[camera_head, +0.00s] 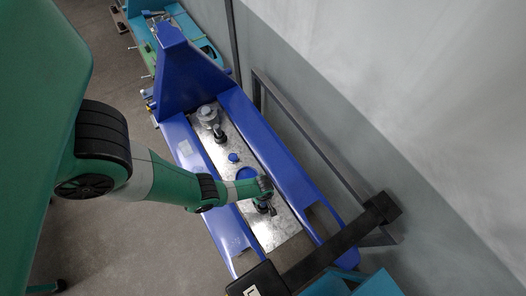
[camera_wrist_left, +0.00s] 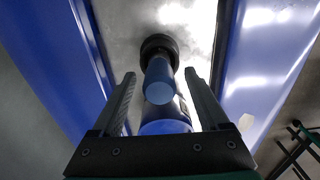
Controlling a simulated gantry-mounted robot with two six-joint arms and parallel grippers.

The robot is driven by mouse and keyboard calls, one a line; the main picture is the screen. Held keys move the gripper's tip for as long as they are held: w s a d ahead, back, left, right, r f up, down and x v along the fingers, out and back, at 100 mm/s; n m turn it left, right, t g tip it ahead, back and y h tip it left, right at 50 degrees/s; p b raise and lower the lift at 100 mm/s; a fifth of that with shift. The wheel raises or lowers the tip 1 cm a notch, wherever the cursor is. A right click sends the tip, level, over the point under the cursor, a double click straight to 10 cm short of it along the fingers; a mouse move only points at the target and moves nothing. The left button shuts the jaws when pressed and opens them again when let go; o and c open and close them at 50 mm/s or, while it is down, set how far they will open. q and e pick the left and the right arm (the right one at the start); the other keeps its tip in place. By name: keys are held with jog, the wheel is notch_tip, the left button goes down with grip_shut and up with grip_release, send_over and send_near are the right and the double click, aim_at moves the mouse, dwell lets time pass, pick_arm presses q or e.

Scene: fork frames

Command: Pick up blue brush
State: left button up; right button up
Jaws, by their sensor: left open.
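Blue round parts stand on the grey metal plate (camera_head: 283,237) between two blue rails. In the head view I see a larger blue disc (camera_head: 245,173) and a smaller blue cap (camera_head: 233,157); I cannot tell for sure which is the blue brush. My left gripper (camera_head: 265,207) is low over the plate, just in front of the larger disc, which my wrist partly hides. In the left wrist view the open, empty fingers (camera_wrist_left: 160,90) lie either side of a blue-topped upright cylinder (camera_wrist_left: 159,93) and a larger blue disc (camera_wrist_left: 165,127). My right gripper is out of view.
A blue rail (camera_head: 270,150) with a tall blue end plate (camera_head: 182,75) borders the plate. A grey part with a black end (camera_head: 209,115) stands farther along. A dark bar (camera_head: 335,240) crosses the near end, and a grey wall rises at right.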

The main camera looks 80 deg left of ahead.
pick_arm(q)
jog(key=shift+r, duration=0.15)
grip_shut()
jog(key=shift+r, duration=0.1)
